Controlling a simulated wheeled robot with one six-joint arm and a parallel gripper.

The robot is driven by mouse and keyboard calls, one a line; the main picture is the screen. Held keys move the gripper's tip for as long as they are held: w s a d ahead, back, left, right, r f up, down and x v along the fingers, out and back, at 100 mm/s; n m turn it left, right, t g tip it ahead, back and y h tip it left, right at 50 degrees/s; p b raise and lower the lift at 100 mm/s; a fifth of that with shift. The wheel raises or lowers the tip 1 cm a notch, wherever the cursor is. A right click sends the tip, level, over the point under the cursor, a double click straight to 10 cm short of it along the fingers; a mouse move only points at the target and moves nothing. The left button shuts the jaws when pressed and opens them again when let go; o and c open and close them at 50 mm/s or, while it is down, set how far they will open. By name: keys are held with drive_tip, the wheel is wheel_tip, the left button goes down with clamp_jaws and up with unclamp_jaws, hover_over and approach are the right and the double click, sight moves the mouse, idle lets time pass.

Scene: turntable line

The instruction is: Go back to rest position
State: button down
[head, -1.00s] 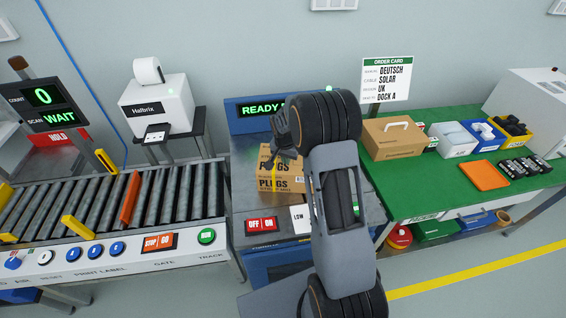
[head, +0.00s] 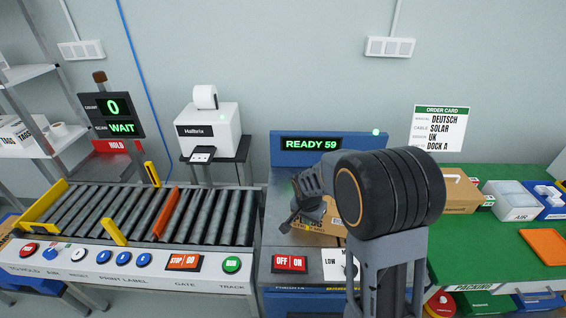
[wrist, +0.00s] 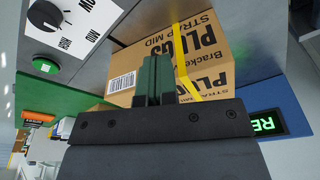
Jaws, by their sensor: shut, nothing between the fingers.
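My gripper (head: 297,209) is in front of and above the cardboard box on the strapping machine in the head view, partly turned away. In the wrist view my gripper (wrist: 153,80) has its two green-faced fingers together with nothing between them. The cardboard box (wrist: 205,62) is marked "PLUGS" and has a yellow strap around it. In the head view my arm hides much of the box (head: 318,240). Whether the gripper touches the box cannot be told.
The machine's display (head: 310,144) reads READY 59. A roller conveyor (head: 130,212) with an orange gate lies at left, with a label printer (head: 208,130) behind. A green packing table (head: 480,240) with an orange tray (head: 546,246) stands at right. The OFF/ON switch (head: 290,264) is close to the gripper.

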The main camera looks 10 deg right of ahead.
drive_tip(key=s+a+r+n+t+y, duration=0.1)
drive_tip(key=s+r+n+t, duration=0.1)
drive_tip(key=s+r+n, duration=0.6)
drive_tip(key=shift+s+r+n, duration=0.4)
drive_tip(key=shift+s+r, duration=2.85)
drive_tip(key=shift+s, duration=0.95)
drive_tip(key=shift+a, duration=0.1)
